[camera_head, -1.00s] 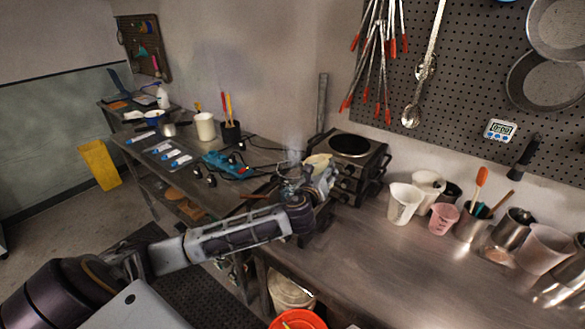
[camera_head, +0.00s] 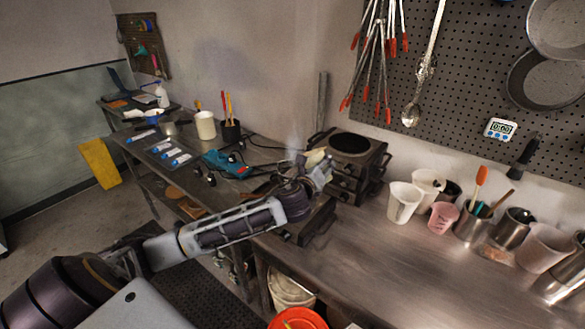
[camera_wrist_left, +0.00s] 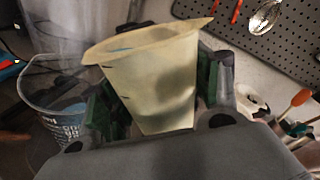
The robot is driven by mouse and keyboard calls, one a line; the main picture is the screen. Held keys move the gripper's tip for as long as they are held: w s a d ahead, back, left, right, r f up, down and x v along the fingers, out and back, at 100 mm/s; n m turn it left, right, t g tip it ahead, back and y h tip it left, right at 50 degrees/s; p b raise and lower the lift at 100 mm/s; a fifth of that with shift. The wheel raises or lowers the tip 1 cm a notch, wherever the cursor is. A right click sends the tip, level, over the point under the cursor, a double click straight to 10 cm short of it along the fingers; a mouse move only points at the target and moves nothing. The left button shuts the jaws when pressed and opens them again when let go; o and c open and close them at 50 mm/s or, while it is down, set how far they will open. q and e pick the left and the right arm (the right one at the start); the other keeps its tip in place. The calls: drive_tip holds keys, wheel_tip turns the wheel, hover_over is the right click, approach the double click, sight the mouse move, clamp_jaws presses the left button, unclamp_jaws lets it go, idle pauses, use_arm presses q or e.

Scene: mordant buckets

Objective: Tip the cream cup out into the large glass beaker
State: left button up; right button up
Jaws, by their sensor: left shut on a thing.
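My left gripper (camera_wrist_left: 158,98) is shut on the cream cup (camera_wrist_left: 155,75), with green-padded fingers on either side of it. In the wrist view the cup's rim slants, higher at the right; a little blue shows just inside it. In the head view the cup (camera_head: 315,159) is a small pale shape at the end of my left arm, in front of the hot plate. The large glass beaker (camera_wrist_left: 42,88), with printed marks and bluish contents low down, stands left of the cup in the wrist view, apart from the gripper. In the head view my wrist largely hides it. My right gripper is not in view.
A two-knob hot plate (camera_head: 352,160) stands behind my left gripper. White cups (camera_head: 403,203), a pink cup (camera_head: 443,217) and metal beakers (camera_head: 512,229) stand along the wall to the right. The bench (camera_head: 400,270) before them is clear. Faint vapour hangs near the gripper.

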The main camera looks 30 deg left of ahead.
use_arm(q)
drive_tip(key=shift+w+a+r+n, duration=0.15)
drive_tip(key=shift+a+r+n, duration=0.15)
drive_tip(key=shift+r, duration=0.2)
drive_tip(key=shift+r, duration=0.15)
drive_tip(key=shift+a+f+n+h, duration=0.1)
drive_tip(key=shift+f+n+h, duration=0.1)
drive_tip(key=shift+n+h, duration=0.1)
drive_tip(key=shift+s+b, duration=0.2)
drive_tip(key=shift+b, duration=0.1)
drive_tip(key=shift+w+a+f+n, duration=0.15)
drive_tip(key=shift+w+n, duration=0.15)
drive_tip(key=shift+s, duration=0.1)
